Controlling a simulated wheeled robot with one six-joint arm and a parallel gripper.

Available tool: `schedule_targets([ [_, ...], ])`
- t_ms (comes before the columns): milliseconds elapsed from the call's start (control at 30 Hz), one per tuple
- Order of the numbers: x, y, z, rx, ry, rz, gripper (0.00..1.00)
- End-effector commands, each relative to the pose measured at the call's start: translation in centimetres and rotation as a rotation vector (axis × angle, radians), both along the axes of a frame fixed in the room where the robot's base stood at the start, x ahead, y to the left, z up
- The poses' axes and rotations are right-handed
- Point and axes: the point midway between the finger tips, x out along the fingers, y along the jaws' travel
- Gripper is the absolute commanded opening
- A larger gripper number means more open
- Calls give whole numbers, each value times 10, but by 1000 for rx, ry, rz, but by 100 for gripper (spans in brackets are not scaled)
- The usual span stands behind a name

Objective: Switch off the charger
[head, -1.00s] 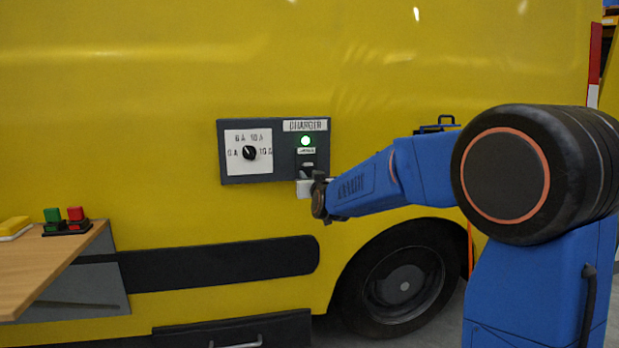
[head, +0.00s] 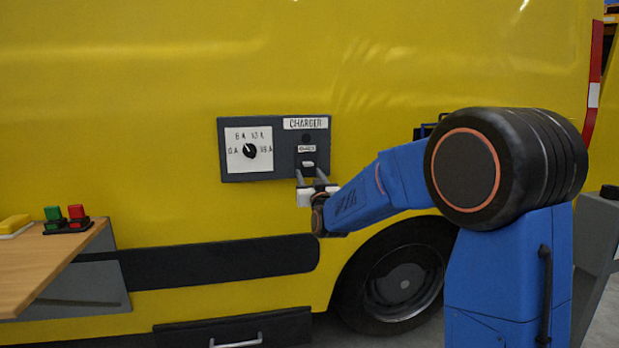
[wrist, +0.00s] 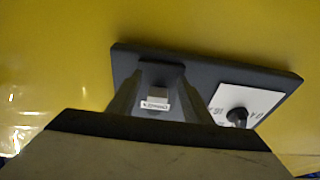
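The charger panel (head: 285,175) is a dark grey plate on the yellow van side, with a "CHARGER" label at its upper right. Its round lamp (head: 306,138) is dark. Below the lamp are a small white label and the switch (head: 308,164), which also shows in the wrist view (wrist: 158,94). A black knob (head: 250,151) sits on a white dial with amp marks at the left. My gripper (head: 311,178) is open and empty just below the switch. In the wrist view its two fingers (wrist: 160,108) stand apart either side of the switch; contact cannot be told.
A black rail (head: 220,262) and a wheel (head: 402,285) lie below the panel. The van side left of the panel is clear.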

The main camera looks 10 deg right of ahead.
Motion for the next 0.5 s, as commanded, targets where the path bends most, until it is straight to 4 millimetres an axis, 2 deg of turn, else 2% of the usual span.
schedule_targets([
  [333, -2, 0, -1, 0, 1, 0, 45],
  [500, -20, 1, -5, 0, 2, 1, 45],
])
